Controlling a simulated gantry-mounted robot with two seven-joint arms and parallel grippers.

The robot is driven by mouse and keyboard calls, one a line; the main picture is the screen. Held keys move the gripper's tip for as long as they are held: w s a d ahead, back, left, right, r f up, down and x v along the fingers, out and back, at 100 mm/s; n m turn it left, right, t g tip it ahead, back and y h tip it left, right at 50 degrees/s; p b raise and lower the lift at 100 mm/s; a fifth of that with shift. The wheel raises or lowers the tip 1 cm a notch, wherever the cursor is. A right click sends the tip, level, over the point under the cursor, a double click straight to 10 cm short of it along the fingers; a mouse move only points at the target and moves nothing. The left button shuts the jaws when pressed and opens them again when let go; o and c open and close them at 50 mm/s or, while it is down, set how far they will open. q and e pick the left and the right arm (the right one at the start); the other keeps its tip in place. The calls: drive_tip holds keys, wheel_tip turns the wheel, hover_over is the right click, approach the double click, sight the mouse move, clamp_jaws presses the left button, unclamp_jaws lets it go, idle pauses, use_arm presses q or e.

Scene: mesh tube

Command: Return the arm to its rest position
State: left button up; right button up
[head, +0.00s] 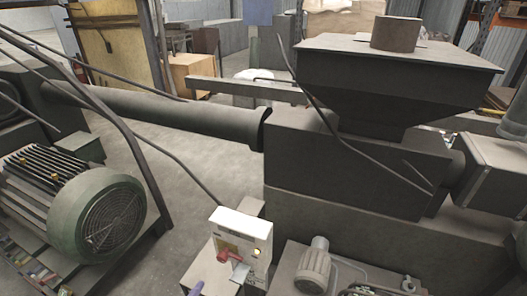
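Neither of my grippers can be made out in the head view, and no arm of mine is clearly seen. A short brown cylinder (397,33) stands upright on the flat top of a dark hopper (390,85). Nothing is seen touching the cylinder. I cannot tell from this view whether it is a mesh tube.
A dark machine body (345,165) fills the right, with a long pipe (160,112) running left. A finned green motor (100,215) stands at the left. A white control box (240,240) with a red part is at bottom centre. Thin dark rods or cables cross the view.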

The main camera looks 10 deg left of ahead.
use_arm(q)
drive_tip(key=s+d+n+g+y, duration=0.2)
drive_tip(key=s+d+n, duration=0.25)
drive_tip(key=s, duration=0.45)
drive_tip(key=s+a+r+n+g+y+p, duration=0.1)
drive_tip(key=s+a+r+n+g, duration=0.1)
drive_tip(key=s+n+g, duration=0.35)
drive_tip(key=s+a+r+n+g+y, duration=0.25)
drive_tip(key=s+g, duration=0.35)
drive_tip(key=s, duration=0.5)
wheel_tip(320, 180, up, 19)
drive_tip(key=m+p, duration=0.1)
drive_tip(key=p, duration=1.8)
drive_tip(key=shift+r+h, duration=0.15)
drive_tip(key=shift+h, duration=0.3)
